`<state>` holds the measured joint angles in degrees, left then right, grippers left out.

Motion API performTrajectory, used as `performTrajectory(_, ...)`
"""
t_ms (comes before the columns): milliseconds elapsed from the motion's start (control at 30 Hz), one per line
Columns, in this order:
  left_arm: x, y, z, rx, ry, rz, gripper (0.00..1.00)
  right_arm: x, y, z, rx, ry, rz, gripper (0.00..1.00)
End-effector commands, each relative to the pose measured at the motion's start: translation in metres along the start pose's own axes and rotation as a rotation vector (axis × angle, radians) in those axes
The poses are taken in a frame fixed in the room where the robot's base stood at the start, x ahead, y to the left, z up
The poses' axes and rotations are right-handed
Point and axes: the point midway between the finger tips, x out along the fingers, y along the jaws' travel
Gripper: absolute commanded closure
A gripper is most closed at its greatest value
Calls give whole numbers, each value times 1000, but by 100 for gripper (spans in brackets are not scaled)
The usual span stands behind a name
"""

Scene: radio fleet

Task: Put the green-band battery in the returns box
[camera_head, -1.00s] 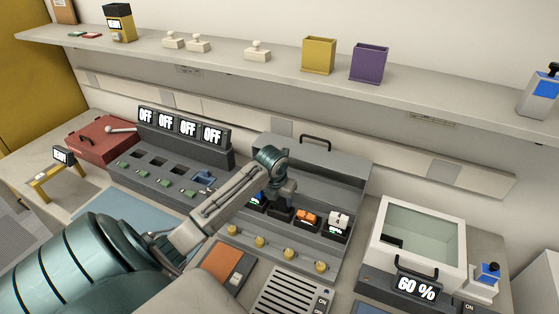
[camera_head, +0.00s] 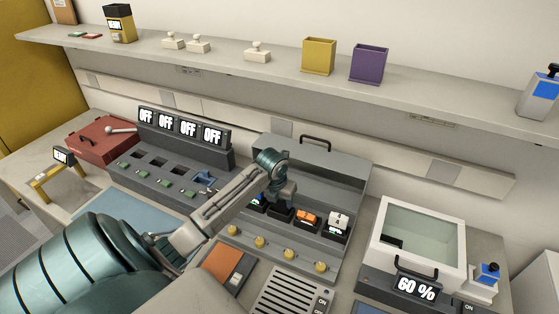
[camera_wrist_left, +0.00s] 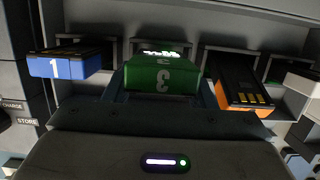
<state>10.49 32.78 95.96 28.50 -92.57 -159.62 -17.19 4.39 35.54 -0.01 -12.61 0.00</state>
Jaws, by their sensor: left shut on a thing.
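The green-band battery (camera_wrist_left: 163,76), marked 3, is between the fingers of my left gripper (camera_wrist_left: 160,95) in the left wrist view. The gripper is shut on it, in front of a bay of the grey rack. In the head view my left gripper (camera_head: 281,192) is over the rack and hides the green battery. A blue battery (camera_wrist_left: 62,66) marked 1 is to its left and an orange battery (camera_wrist_left: 240,96) to its right. I cannot tell which container is the returns box. My right gripper is not in view.
A white battery (camera_head: 338,219) sits at the rack's right end. Yellow knobs (camera_head: 260,242) line its front. A glass-topped box (camera_head: 418,234) stands right, a red case (camera_head: 101,140) at far left. A yellow bin (camera_head: 319,56) and purple bin (camera_head: 369,63) stand on the shelf (camera_head: 225,62).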

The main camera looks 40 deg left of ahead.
Motion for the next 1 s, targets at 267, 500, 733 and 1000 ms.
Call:
performTrajectory(267, 7, 0, -2, 0, 0, 0, 79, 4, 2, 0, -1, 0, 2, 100)
performTrajectory(500, 13, 0, -3, 1, 0, 0, 79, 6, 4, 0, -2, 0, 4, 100)
performTrajectory(733, 19, 0, -4, 1, -1, 0, 79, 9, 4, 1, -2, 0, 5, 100)
performTrajectory(1000, 23, 0, -5, 1, -1, 0, 38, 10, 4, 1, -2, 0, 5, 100)
